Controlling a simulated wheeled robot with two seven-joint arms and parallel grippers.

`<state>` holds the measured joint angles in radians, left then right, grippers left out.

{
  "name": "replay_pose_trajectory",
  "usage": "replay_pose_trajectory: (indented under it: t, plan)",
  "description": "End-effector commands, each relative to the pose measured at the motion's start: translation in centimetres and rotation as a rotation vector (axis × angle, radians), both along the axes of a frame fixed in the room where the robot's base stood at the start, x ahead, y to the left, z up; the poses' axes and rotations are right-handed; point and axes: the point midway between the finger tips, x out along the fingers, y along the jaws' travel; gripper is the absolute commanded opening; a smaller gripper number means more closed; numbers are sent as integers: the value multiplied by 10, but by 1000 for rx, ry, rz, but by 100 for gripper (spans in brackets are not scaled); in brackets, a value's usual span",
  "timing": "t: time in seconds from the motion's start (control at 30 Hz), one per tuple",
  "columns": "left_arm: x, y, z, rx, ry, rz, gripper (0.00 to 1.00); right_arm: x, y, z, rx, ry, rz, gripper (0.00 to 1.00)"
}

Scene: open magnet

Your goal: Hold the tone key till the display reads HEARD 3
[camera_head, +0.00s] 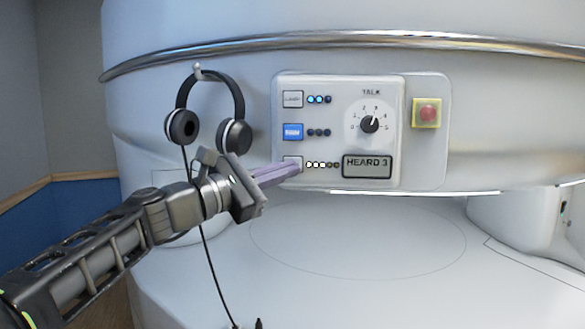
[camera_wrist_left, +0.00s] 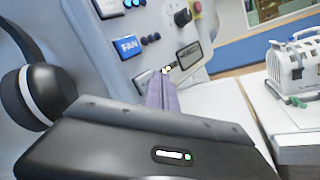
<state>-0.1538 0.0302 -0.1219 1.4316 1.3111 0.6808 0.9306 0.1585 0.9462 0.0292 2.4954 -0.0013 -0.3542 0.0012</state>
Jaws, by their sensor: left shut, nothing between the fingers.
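The control panel (camera_head: 335,90) is set in the front of the large white magnet. Its display (camera_head: 367,166) reads HEARD 3. The lowest key (camera_head: 292,163) in the left column is partly covered by my left gripper (camera_head: 297,167), which is shut and empty with its tips at that key. I cannot tell whether the tips press it. Beside that key several lamps (camera_head: 322,164) sit in a row, with the left ones lit white. In the left wrist view the shut fingers (camera_wrist_left: 163,80) point at the panel's lower edge. My right gripper is not in view.
Headphones (camera_head: 236,134) hang from a hook left of the panel, close above my left wrist, with a cable hanging down. The TALK dial (camera_head: 369,124) and a red button (camera_head: 428,113) are to the right. In the wrist view a white machine (camera_wrist_left: 295,65) stands at right.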

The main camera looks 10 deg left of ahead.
Motion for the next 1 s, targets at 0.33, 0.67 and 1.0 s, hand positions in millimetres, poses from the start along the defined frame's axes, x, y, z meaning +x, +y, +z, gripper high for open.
replay_pose_trajectory:
  t: [0.33,0.67,1.0]
  plan:
    - [-2,0,0,0,-1,-1,0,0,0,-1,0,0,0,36]
    - [-28,-3,0,-1,-3,-1,0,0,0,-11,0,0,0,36]
    - [-50,-6,0,0,0,-1,0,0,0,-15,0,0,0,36]
